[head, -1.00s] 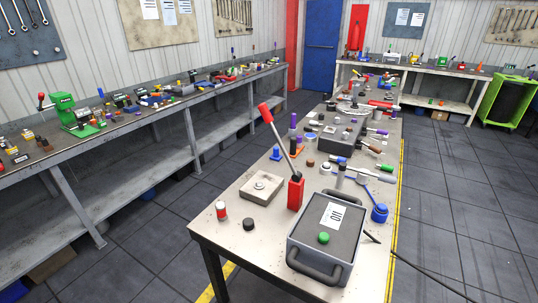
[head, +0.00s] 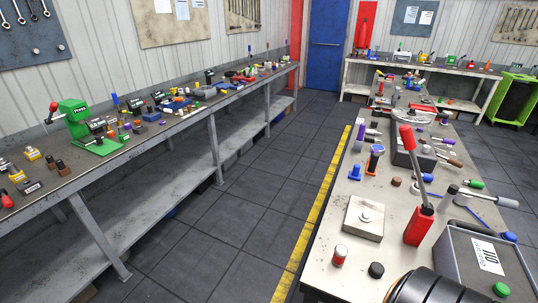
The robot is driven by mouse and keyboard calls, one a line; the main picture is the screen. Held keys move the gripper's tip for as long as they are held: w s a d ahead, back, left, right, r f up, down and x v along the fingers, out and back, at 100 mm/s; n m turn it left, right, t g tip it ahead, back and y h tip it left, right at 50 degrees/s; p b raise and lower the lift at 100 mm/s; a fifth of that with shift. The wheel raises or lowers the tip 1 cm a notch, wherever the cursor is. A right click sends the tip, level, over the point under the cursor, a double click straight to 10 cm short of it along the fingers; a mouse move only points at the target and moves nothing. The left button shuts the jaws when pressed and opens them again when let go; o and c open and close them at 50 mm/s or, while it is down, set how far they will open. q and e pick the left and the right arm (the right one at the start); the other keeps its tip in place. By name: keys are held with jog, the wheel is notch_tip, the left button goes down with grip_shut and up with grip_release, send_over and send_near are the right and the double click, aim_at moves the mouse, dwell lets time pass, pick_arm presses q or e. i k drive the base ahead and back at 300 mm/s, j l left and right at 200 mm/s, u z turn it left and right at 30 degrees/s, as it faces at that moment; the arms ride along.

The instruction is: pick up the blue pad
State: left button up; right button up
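No item stands out clearly as the blue pad. On the left bench, a small flat blue block (head: 152,116) lies beyond the green press (head: 82,128), and another low blue piece (head: 178,104) lies farther along; both are too small to identify surely. On the near right table, a blue peg-like piece (head: 355,173) stands behind a square beige plate (head: 364,217). A rounded dark part, likely of my arm, shows at the bottom edge. Neither gripper is in view.
The long left bench (head: 150,212) and the cluttered right table (head: 322,262) flank a clear tiled aisle (head: 240,215) with a yellow floor line. A red lever (head: 418,226) and a grey box (head: 460,262) stand on the table. A blue door (head: 328,45) is behind.

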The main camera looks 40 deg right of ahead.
aim_at(355, 174)
jog(key=i+j+u, duration=0.1)
jog(key=i, duration=0.45)
jog(key=i+j, duration=0.3)
jog(key=i, duration=0.25)
jog(key=i+z, duration=0.3)
jog(key=z, duration=0.2)
jog(key=i+z, duration=0.3)
jog(key=z, duration=0.15)
jog(key=i+j+z, duration=0.1)
jog(key=i+z, duration=0.15)
jog(key=z, duration=0.25)
jog(key=i+j+z, duration=0.25)
jog(key=z, duration=0.2)
jog(key=i+z, duration=0.2)
jog(key=z, duration=0.25)
jog(key=i+z, duration=0.2)
jog(key=z, duration=0.25)
jog(key=i+z, duration=0.2)
jog(key=z, duration=0.25)
jog(key=i+j+z, duration=0.15)
jog(key=z, duration=0.3)
jog(key=i+j+z, duration=0.2)
jog(key=z, duration=0.25)
jog(key=i+j+z, duration=0.1)
jog(key=j+z, duration=0.15)
jog(key=z, duration=0.2)
jog(key=j+z, duration=0.25)
jog(key=z, duration=0.2)
jog(key=i+j, duration=0.05)
